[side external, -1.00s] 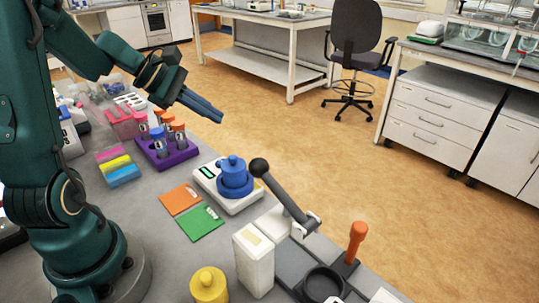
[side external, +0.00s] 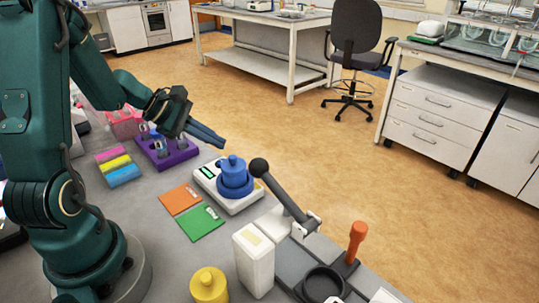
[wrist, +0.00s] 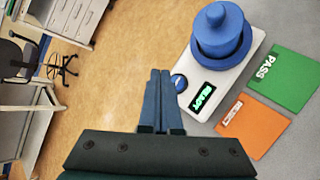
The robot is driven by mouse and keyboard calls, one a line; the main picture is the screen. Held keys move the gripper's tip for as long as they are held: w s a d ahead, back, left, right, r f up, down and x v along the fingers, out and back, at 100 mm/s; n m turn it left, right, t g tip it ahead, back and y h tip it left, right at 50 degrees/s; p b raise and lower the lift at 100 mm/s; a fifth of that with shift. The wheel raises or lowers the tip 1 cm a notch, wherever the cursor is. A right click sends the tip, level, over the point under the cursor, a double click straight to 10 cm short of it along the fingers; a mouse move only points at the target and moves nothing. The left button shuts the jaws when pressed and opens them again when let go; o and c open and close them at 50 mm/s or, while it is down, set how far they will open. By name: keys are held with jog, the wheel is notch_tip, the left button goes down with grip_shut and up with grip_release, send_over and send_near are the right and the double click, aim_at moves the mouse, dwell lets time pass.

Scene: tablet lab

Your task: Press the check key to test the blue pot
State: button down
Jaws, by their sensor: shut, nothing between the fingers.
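The blue pot (side external: 234,177) stands upright on a white tester (side external: 213,180). In the wrist view the blue pot (wrist: 221,33) sits at the far end of the tester, and a small lit display (wrist: 202,97) reads READY. A round blue key (wrist: 179,82) lies beside the display, near the tester's edge. My gripper (side external: 222,143) is shut and empty, in the air above and behind the tester in the side view. In the wrist view its blue fingers (wrist: 160,76) point toward the area just left of the key, apart from it.
A green PASS card (wrist: 268,79) and an orange card (wrist: 247,124) lie beside the tester. A lever with a black knob (side external: 259,167), a white box (side external: 253,262) and a yellow pot (side external: 209,286) stand nearby. A purple rack (side external: 167,153) holds several tubes.

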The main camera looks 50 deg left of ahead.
aim_at(217, 162)
jog(key=shift+f, duration=1.05)
jog(key=shift+f, duration=0.15)
dwell(1.2)
jog(key=shift+f, duration=0.25)
jog(key=shift+f, duration=0.35)
dwell(0.7)
jog(key=shift+r, duration=0.8)
notch_tip(217, 162, up, 5)
dwell(0.7)
